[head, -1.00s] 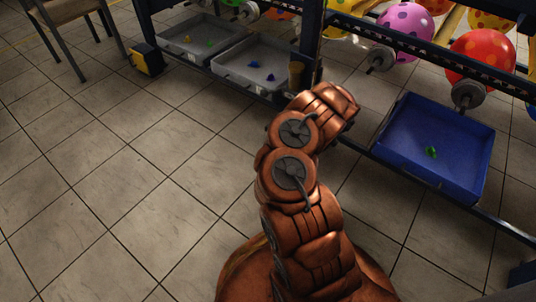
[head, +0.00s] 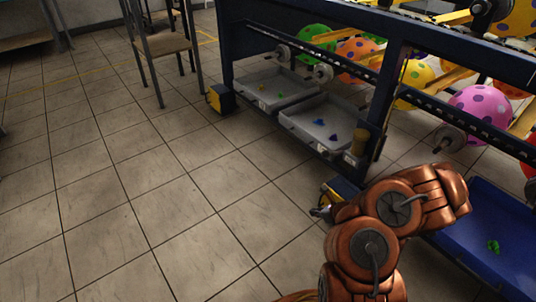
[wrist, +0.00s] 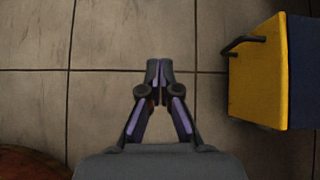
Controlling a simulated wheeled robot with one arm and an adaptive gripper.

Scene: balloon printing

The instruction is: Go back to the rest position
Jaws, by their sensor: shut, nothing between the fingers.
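My gripper (wrist: 159,72) shows in the wrist view, pointing down over the tiled floor. Its fingertips meet and nothing is between them.
A yellow block with a handle (wrist: 257,73) stands right of the gripper. The blue tray (head: 470,255) holds a green piece (head: 493,246). Two grey trays (head: 290,118) lie under the rack (head: 300,45) with patterned balloons (head: 480,112). Floor at left is clear.

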